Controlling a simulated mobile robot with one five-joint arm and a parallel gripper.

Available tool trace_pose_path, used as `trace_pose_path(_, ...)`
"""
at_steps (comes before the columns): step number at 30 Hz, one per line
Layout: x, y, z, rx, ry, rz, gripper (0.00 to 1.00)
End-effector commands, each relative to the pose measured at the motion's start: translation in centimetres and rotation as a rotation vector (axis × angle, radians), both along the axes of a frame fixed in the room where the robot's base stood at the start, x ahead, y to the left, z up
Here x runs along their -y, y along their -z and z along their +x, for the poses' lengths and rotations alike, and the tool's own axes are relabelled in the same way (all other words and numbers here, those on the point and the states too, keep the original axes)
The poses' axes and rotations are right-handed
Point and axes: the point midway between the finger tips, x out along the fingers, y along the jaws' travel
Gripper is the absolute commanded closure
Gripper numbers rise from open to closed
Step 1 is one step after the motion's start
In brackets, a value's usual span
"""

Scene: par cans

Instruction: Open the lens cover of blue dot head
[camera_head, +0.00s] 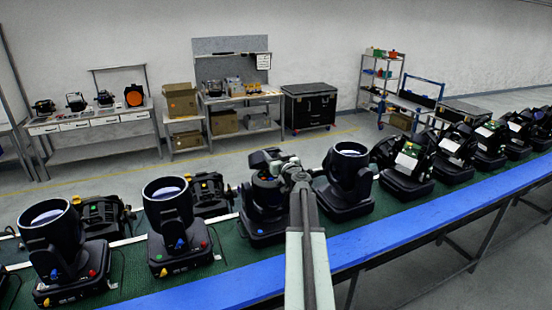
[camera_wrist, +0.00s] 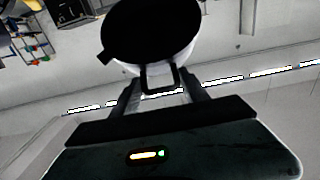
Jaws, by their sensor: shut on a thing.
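In the wrist view, a black round disc (camera_wrist: 150,25), apparently the lens cover, shows above a pale rim (camera_wrist: 180,58). A dark squared handle (camera_wrist: 146,78) stands out from its edge. My gripper (camera_wrist: 162,84) is shut on this handle, with one finger on each side. In the head view, my arm reaches up to the third large lamp head from the left (camera_head: 262,212), and its wrist (camera_head: 292,172) is by the top of that head. The wrist hides part of the head, and the grip itself is too small to make out. I cannot tell which head has the identifying blue dot.
Lamp heads with open round tops stand along the green belt: two at left (camera_head: 58,225) (camera_head: 168,205) and one right of my wrist (camera_head: 345,180). More units (camera_head: 405,165) continue right. A blue rail (camera_head: 375,241) runs along the near edge. Workbenches (camera_head: 95,122) stand behind.

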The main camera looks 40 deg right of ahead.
Motion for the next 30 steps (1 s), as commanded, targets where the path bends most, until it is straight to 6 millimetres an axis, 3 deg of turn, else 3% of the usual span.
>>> trace_pose_path(1, 0.8, -1.4, 0.7, 0.002, 0.008, 0.001, 1.00)
trace_pose_path(12, 3.1, -4.6, 6.3, 0.003, 0.009, 0.001, 1.00)
trace_pose_path(30, 6.6, -5.2, 15.1, 0.003, 0.008, 0.002, 1.00)
